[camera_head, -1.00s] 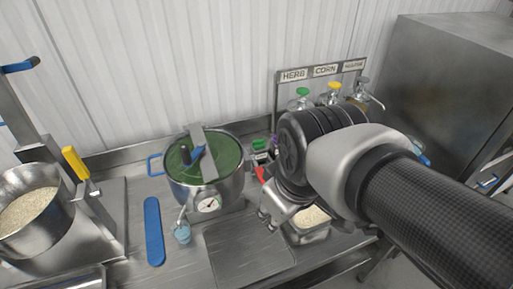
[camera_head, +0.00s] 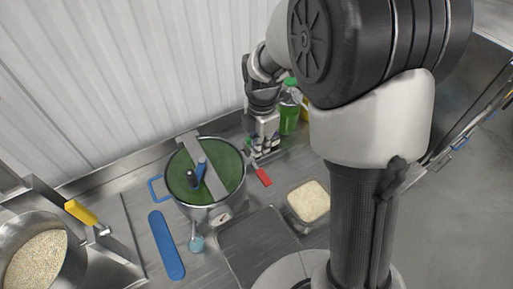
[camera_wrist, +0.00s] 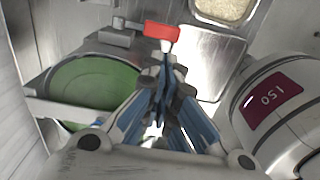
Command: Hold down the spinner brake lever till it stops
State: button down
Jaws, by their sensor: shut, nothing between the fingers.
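The spinner (camera_head: 240,200) is a steel pot with a green top (camera_head: 228,165), a grey crossbar and a blue crank grip. It also shows in the wrist view, its green top (camera_wrist: 95,90) at the left. The red-ended brake lever (camera_head: 263,177) sticks out at the pot's right side. In the wrist view its red end (camera_wrist: 161,31) lies just beyond my fingertips. My gripper (camera_head: 260,152) is shut and empty, pointing down behind the lever. In the wrist view my gripper (camera_wrist: 163,68) has its fingers together. I cannot tell whether they touch the lever. Whether the spinner turns is unclear.
A green bottle (camera_head: 289,112) stands right beside my gripper at the back. A tray of rice (camera_head: 308,201) sits right of the lever. A blue bar (camera_head: 166,245) lies left of the pot, and a rice bowl (camera_head: 38,252) is at far left. A bare plate (camera_head: 255,242) lies in front.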

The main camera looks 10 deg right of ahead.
aim_at(260, 177)
dwell(0.3)
jog(key=shift+f, duration=0.15)
notch_tip(260, 177, down, 14)
jog(key=shift+r+b, duration=0.1)
jog(key=shift+b, duration=0.55)
